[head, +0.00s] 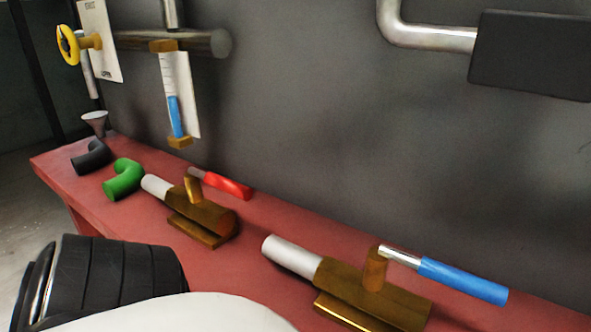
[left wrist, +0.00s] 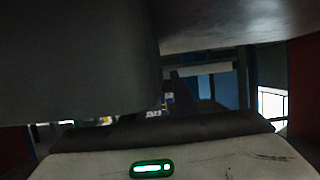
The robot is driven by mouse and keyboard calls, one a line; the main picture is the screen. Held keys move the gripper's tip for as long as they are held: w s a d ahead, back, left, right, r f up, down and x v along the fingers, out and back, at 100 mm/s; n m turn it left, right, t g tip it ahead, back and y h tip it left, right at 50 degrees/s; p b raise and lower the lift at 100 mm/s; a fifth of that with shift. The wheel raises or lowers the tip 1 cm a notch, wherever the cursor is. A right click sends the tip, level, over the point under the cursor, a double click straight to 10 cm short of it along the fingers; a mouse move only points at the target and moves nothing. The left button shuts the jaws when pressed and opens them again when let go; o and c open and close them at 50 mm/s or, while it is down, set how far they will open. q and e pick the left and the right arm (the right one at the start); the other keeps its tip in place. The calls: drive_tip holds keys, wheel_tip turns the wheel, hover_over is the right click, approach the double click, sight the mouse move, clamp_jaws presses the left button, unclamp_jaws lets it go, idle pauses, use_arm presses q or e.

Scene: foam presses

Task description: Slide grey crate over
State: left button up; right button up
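No grey crate can be made out in the head view or the left wrist view. In the head view, a black ribbed part and a white rounded part of my own body fill the lower left, but no gripper fingers show. The left wrist view is dark, with a large dark shape across its top left and a pale surface with a lit green indicator (left wrist: 152,169) along its bottom. I cannot make out the left gripper's fingers there. My right gripper is not in either view.
A red bench (head: 105,205) runs along a dark grey wall. On it are a black elbow pipe (head: 91,157), a green elbow pipe (head: 123,179), a brass valve with a red handle (head: 228,186) and one with a blue handle (head: 462,281). A yellow handwheel (head: 67,45) is at upper left.

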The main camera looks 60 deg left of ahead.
use_arm(q)
drive_tip(key=shift+w+a+f, duration=0.1)
drive_tip(key=shift+w+a, duration=0.05)
drive_tip(key=shift+w, duration=0.1)
clamp_jaws()
idle(1.4)
